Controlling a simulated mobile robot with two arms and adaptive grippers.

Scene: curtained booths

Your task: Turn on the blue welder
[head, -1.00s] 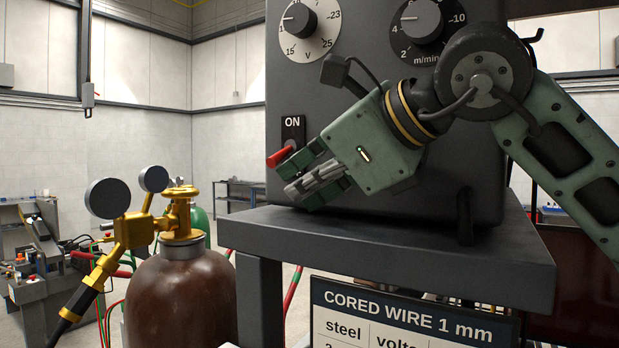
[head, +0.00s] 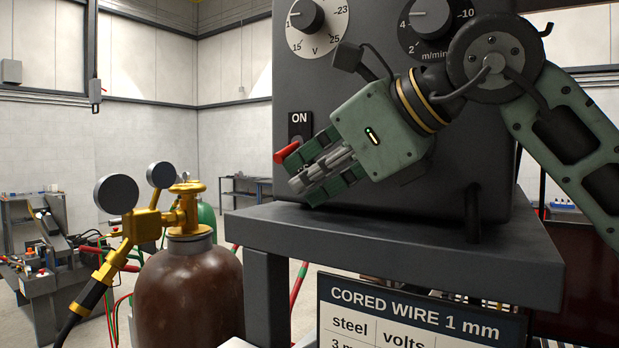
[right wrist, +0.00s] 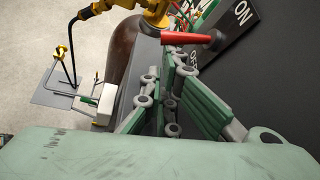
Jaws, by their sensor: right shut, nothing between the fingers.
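The welder (head: 440,150) in front of me is a dark grey box, not visibly blue, on a grey stand. Its switch has a red lever (head: 287,152) that sticks out to the left below an ON plate (head: 299,120). My right gripper (head: 312,181) is shut and empty, with its fingers just below and right of the lever. In the right wrist view the red lever (right wrist: 192,39) lies across the picture just beyond the fingertips (right wrist: 172,75). I cannot tell whether they touch it. An OFF mark shows partly there. The left gripper is not in view.
A voltage dial (head: 306,14) and a wire-feed dial (head: 430,17) are on the welder's face. A brown gas cylinder (head: 188,290) with brass gauges stands left of the stand (head: 400,250). A CORED WIRE sign (head: 420,305) hangs in front below.

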